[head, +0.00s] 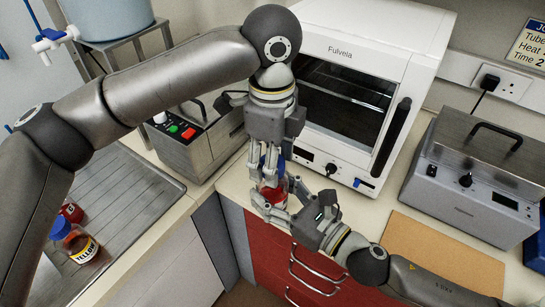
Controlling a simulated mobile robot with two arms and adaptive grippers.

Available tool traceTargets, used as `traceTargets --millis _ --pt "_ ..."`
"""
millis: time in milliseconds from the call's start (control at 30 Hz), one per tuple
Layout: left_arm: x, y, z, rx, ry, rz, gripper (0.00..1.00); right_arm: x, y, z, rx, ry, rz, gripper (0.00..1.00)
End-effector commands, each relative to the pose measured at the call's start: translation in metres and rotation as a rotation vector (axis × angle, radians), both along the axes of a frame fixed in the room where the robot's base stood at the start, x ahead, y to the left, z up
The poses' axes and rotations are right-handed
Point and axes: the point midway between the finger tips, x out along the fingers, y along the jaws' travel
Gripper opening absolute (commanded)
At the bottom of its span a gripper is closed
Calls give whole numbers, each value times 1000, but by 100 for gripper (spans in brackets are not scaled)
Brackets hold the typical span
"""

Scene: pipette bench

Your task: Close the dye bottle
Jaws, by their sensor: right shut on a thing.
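The dye bottle (272,194), small with red contents, is upright near the front edge of the worktop, above the red drawers. My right gripper (274,202) comes from the lower right and is shut on its body. My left gripper (268,172) points down from above, directly over the bottle.
A white oven (365,50) stands behind my grippers, with a steel device with red and green buttons (190,134) to its left. A grey lidded device (470,170) stands right. A blue-capped bottle with a yellow label (82,247) and a red item (71,212) are on the ribbed drainboard (135,195).

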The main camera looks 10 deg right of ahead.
Motion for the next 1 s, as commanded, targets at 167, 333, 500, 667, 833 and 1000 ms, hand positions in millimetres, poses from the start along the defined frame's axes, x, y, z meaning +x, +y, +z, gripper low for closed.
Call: traceTargets --millis 167,333,500,667,833,1000 --pt "-1 0 0 0 1 0 64 0 0 1 1 -2 0 0" --pt "-1 -1 0 0 1 -1 64 0 0 1 1 -2 -1 0" --pt "-1 -1 12 -1 1 -1 64 0 0 1 1 -2 -1 0" --pt "0 -1 43 -2 -2 0 64 0 0 1 1 -2 -1 0" --pt "0 -1 81 -2 -3 1 64 0 0 1 1 -2 -1 0" --pt "0 0 107 2 -1 0 64 0 0 1 1 -2 -1 0"
